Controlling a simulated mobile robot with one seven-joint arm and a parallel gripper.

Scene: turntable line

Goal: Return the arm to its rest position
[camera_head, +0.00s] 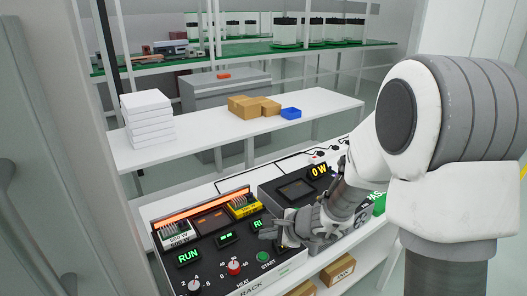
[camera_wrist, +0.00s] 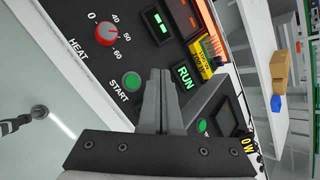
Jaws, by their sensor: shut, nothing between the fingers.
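My gripper (camera_head: 272,231) is over the right part of a black control panel (camera_head: 215,262) in the head view, close to the green START button (camera_head: 263,257). In the wrist view my gripper (camera_wrist: 160,75) is shut and empty, its fingers pressed together. The START button (camera_wrist: 132,81) shows just left of the fingertips there. I cannot tell whether the fingers touch the panel. My arm (camera_head: 345,190) reaches in from the right and hides part of the bench.
A second device with a "0 W" display (camera_head: 319,171) stands beside the panel, close to my forearm. A wall stands at left.

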